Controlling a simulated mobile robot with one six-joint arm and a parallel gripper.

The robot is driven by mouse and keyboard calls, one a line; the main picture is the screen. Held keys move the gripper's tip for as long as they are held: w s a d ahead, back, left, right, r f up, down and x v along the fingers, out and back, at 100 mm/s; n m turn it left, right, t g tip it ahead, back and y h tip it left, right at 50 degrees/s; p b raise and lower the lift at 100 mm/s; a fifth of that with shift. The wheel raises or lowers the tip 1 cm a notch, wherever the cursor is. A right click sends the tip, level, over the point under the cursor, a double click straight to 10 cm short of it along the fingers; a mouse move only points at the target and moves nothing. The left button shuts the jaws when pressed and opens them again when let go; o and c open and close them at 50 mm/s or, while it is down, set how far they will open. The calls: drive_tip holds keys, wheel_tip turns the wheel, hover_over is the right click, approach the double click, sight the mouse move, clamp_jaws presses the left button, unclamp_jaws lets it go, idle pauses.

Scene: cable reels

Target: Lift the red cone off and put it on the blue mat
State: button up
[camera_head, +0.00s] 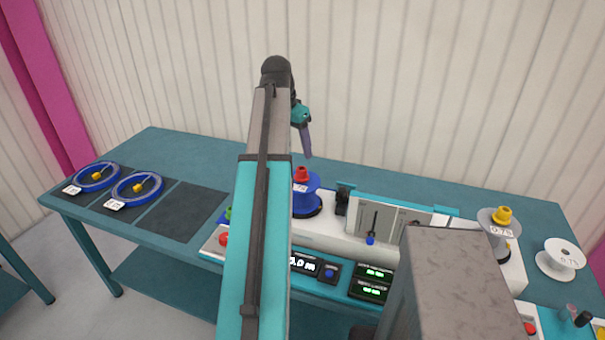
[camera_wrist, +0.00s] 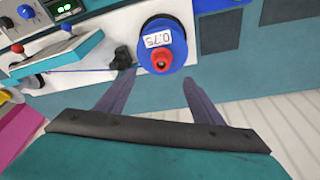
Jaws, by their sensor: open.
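The red cone (camera_head: 301,174) sits on top of the blue reel (camera_head: 307,196) on the white machine. In the wrist view the red cone (camera_wrist: 161,57) sticks out from the middle of the blue reel (camera_wrist: 178,47), which has a 0.75 label. My gripper (camera_head: 306,143) is above the reel in the head view, pointing down. In the wrist view my gripper (camera_wrist: 160,76) is open and empty, its two fingers to either side of the cone's end and apart from it. I cannot make out a clearly blue mat; the visible mats look dark grey.
Dark mats lie on the teal table's left; two carry blue rings (camera_head: 138,189), one mat (camera_head: 183,211) is bare. A black knob (camera_wrist: 122,57) is beside the blue reel.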

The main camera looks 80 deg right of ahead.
drive_tip(key=p, duration=0.1)
hover_over(302, 170)
drive_tip(key=a, duration=0.1)
drive_tip(key=shift+w+a+f, duration=0.1)
drive_tip(key=shift+w+f, duration=0.05)
drive_tip(key=shift+f, duration=1.25)
drive_tip(key=shift+w+a+f, duration=0.1)
drive_tip(key=shift+f, duration=1.3)
drive_tip(key=shift+p+x, duration=1.4)
drive_tip(key=shift+x, duration=1.2)
drive_tip(key=shift+w, duration=0.1)
drive_tip(key=c, duration=1.1)
drive_tip(key=shift+r, duration=0.1)
drive_tip(key=shift+r+b, duration=1.6)
drive_tip(key=shift+r, duration=3.3)
